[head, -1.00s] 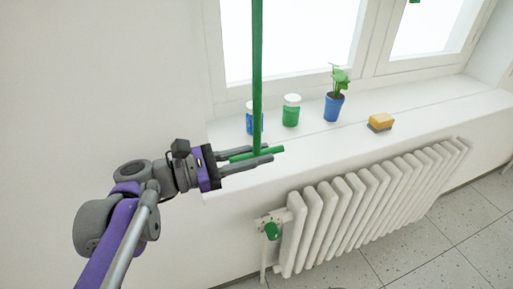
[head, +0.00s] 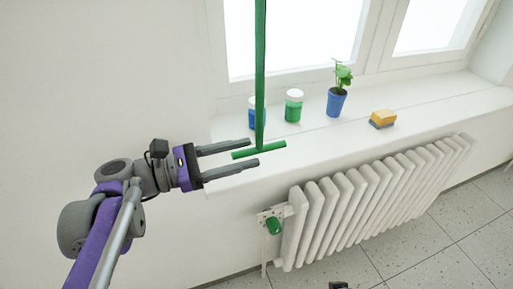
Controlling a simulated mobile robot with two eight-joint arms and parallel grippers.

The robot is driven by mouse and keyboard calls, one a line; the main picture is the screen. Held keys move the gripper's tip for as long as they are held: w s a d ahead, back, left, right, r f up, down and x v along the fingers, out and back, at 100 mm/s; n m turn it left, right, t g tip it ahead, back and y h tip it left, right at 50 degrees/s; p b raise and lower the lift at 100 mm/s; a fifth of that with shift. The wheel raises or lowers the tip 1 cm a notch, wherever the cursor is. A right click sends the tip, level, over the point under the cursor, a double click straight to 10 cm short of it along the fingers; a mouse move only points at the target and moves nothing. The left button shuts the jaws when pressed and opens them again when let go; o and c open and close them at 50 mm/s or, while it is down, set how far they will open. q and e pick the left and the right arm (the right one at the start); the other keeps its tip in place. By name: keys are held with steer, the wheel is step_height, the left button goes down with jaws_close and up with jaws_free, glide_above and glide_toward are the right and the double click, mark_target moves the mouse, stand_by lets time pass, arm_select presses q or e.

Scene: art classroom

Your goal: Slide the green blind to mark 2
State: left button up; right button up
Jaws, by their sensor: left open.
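The green blind's pull shows as a long green strip (head: 260,75) hanging down in front of the window, with a green crossbar (head: 259,150) at its lower end. My left gripper (head: 254,152) is open, its fingers pointing right. The fingertips lie near the left part of the crossbar, one above and one below it in the picture; I cannot tell whether they touch it. No blind cloth and no mark 2 show in this view. A small dark piece at the bottom edge (head: 339,285) may be part of my right gripper; its state cannot be told.
On the white sill (head: 420,110) stand a blue jar (head: 252,117) partly behind the strip, a green jar (head: 293,107), a plant in a blue pot (head: 337,102) and a yellow sponge (head: 383,118). A white radiator (head: 370,200) with a green valve knob (head: 274,226) is below.

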arm_select(q)
steer(key=v, duration=0.7)
